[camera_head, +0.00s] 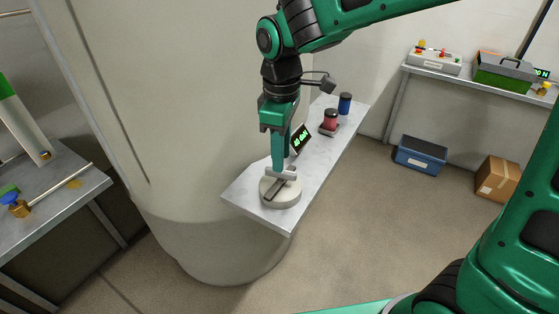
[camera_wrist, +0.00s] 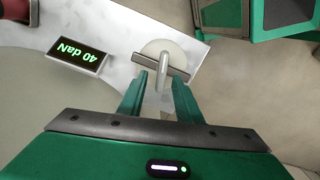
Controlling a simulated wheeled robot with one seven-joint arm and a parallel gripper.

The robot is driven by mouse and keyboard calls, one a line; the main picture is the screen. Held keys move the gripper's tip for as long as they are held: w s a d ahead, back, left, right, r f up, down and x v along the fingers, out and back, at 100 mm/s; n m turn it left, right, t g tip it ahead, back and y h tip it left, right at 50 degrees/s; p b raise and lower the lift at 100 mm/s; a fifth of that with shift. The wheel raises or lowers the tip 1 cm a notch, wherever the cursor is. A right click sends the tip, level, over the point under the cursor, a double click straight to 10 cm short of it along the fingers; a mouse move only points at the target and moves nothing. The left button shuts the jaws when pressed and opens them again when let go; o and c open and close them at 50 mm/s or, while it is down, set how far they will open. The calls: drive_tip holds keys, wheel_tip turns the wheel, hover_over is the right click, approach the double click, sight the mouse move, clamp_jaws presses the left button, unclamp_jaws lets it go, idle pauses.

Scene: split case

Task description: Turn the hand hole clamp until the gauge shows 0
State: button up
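The hand hole clamp (camera_head: 280,193) is a round pale disc with a dark crossbar and a light grey handle bar on top, near the shelf's front end. It also shows in the wrist view (camera_wrist: 151,47), with the handle bar (camera_wrist: 163,70) pointing toward me. My gripper (camera_head: 284,169) points down at the handle. In the wrist view its green fingers are apart, one on each side of the bar's near end, with gaps visible. I cannot tell whether they touch it. The gauge (camera_head: 300,140) is a small black display; in the wrist view (camera_wrist: 76,57) it reads 40 daN in green.
The clamp and gauge stand on a narrow pale shelf (camera_head: 252,199) beside a large beige cylinder (camera_head: 190,120). A red jar (camera_head: 330,120) and a blue jar (camera_head: 345,104) stand farther along it. A blue crate (camera_head: 420,156) and a cardboard box (camera_head: 498,178) lie on the floor at right.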

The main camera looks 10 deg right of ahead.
wheel_tip(320, 180, up, 7)
drive_tip(key=shift+r, duration=0.15)
drive_tip(key=shift+w, duration=0.1)
drive_tip(key=s+d+f+m, duration=0.1)
drive_tip(key=s+d+m, duration=0.3)
drive_tip(key=d, duration=0.7)
drive_tip(key=s+d+f+m, duration=0.1)
drive_tip(key=d+m, duration=0.4)
drive_tip(key=d, duration=0.6)
drive_tip(key=s+d+f+m, duration=0.3)
drive_tip(key=s+d+m, duration=0.2)
drive_tip(key=s, duration=0.3)
drive_tip(key=s+d+f+m, duration=0.3)
drive_tip(key=s+d+m, duration=0.2)
drive_tip(key=s+d, duration=0.2)
drive_tip(key=shift+s+m, duration=0.3)
drive_tip(key=shift+s, duration=0.3)
drive_tip(key=shift+f, duration=0.1)
